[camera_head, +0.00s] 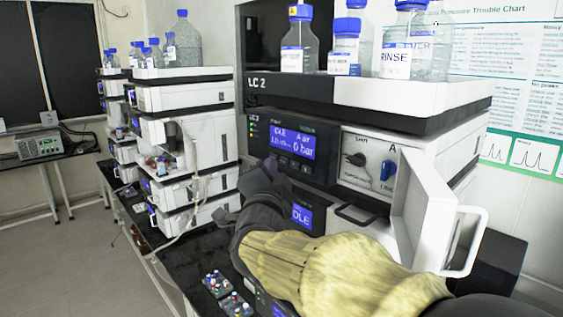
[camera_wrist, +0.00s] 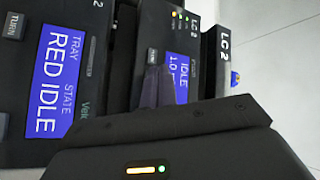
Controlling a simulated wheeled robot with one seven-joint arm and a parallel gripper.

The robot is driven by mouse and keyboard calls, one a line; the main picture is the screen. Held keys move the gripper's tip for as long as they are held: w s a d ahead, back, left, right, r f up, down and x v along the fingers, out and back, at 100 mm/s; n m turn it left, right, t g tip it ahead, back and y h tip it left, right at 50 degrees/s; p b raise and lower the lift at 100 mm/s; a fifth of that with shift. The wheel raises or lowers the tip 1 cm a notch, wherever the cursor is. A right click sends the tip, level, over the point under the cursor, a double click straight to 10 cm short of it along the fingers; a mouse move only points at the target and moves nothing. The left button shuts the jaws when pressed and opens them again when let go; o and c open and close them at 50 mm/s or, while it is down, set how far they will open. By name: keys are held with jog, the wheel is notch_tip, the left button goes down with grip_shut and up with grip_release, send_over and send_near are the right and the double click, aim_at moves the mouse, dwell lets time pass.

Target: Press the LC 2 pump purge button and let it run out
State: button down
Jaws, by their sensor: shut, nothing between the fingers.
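The LC 2 stack's pump module (camera_head: 262,143) stands in the middle of the head view, below the "LC 2" label. Its blue screen (camera_head: 293,143) appears to read idle with 0 bar. Small dark buttons show below that screen, with lettering too small to read. My gripper (camera_head: 268,168) is shut and empty, close to the lower left of this panel. In the wrist view my fingertips (camera_wrist: 158,84) overlap the lower part of the pump screen (camera_wrist: 178,75), beside a small button (camera_wrist: 152,56). I cannot tell whether they touch the panel.
Solvent bottles (camera_head: 298,45) stand on the stack. A tray module (camera_wrist: 60,80) shows left in the wrist view. Another stack (camera_head: 180,130) stands left; vials (camera_head: 222,288) lie low.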

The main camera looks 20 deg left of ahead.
jog(key=shift+w+d+b, duration=0.3)
jog(key=shift+w+b, duration=0.1)
jog(key=shift+w, duration=0.25)
jog(key=shift+w+d, duration=0.15)
jog(key=shift+w, duration=0.15)
dwell(0.5)
jog(key=shift+s+a, duration=0.4)
jog(key=shift+s, duration=0.45)
jog(key=s, duration=0.1)
jog(key=s+a, duration=0.1)
jog(key=s, duration=0.1)
jog(key=s+a, duration=0.1)
jog(key=shift+s+a, duration=0.15)
jog(key=shift+s, duration=0.1)
dwell(1.0)
